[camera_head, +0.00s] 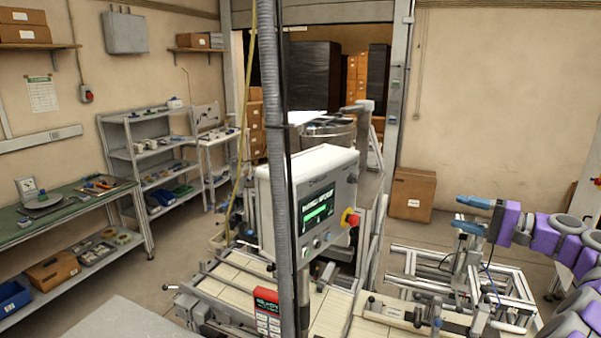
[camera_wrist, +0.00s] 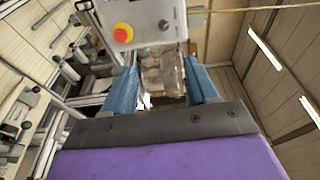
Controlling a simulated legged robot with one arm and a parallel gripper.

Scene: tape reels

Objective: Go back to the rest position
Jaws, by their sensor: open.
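My gripper (camera_head: 464,213) is at the right of the head view, with its two blue fingers apart and pointing left. The purple and grey arm comes in from the right edge behind it. In the wrist view my gripper (camera_wrist: 160,78) also shows its blue fingers spread, with a gap between them. No object is held in the gap; a blurred metallic machine part (camera_wrist: 163,75) shows beyond it. I cannot make out a tape reel for certain in either view.
An aluminium frame (camera_head: 440,275) stands below the gripper. A cardboard box (camera_head: 412,194) sits by the back wall. Shelves (camera_head: 150,155) and a green bench (camera_head: 70,212) are at left.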

